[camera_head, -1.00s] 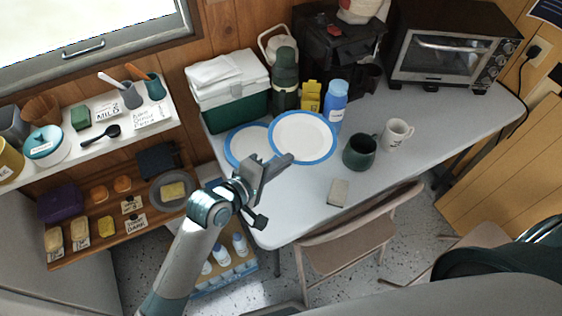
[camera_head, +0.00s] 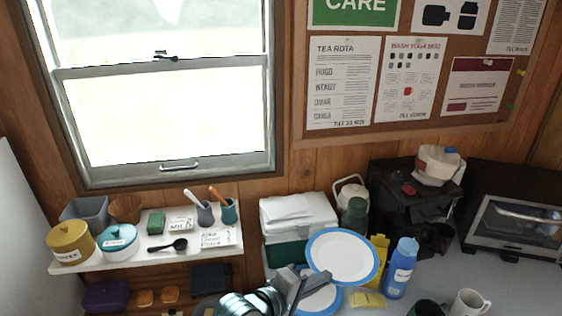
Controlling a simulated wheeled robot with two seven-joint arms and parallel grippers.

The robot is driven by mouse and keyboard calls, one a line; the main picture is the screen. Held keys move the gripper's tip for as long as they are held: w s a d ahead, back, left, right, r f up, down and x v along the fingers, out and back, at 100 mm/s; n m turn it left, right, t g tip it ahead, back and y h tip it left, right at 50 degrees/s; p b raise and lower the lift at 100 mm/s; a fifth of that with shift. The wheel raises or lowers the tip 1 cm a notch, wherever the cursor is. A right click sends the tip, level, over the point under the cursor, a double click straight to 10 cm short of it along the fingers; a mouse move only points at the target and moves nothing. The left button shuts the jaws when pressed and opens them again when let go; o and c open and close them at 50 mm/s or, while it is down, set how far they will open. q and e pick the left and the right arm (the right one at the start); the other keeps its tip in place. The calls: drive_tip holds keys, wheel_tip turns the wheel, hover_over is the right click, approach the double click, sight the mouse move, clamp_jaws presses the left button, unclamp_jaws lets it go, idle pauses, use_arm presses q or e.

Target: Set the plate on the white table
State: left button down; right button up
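A white plate with a blue rim (camera_head: 342,257) is at the lower middle of the head view, at my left gripper (camera_head: 297,283). The fingers meet the plate's lower left rim and look shut on it. The plate appears held above the table, hiding part of what stands behind. A second blue-rimmed plate (camera_head: 320,300) lies lower on the pale table (camera_head: 520,292), partly covered by the first plate and the gripper. My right gripper is out of view.
Behind the plates stand a green-and-white cool box (camera_head: 287,253), a green flask (camera_head: 355,217), a yellow box (camera_head: 382,246) and a blue bottle (camera_head: 401,268). A yellow item (camera_head: 367,299) lies near the plates. A white mug (camera_head: 469,303) and an oven (camera_head: 515,222) are at right.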

use_arm(q)
drive_tip(key=w+a+r+n+t+y, duration=0.2)
drive_tip(key=w+a+r+n+y, duration=0.2)
drive_tip(key=a+r, duration=0.55)
drive_tip(key=w+a+r+n+t+y, duration=0.3)
drive_tip(key=w+a+r, duration=0.1)
drive_tip(key=a+r, duration=0.6)
drive_tip(key=s+a+r+n+y, duration=0.1)
drive_tip(key=s+a+n+y, duration=0.1)
drive_tip(key=a, duration=0.8)
drive_tip(key=shift+s+r+n+y, duration=0.15)
drive_tip(key=shift+r+n+y, duration=0.3)
drive_tip(key=shift+y, duration=0.35)
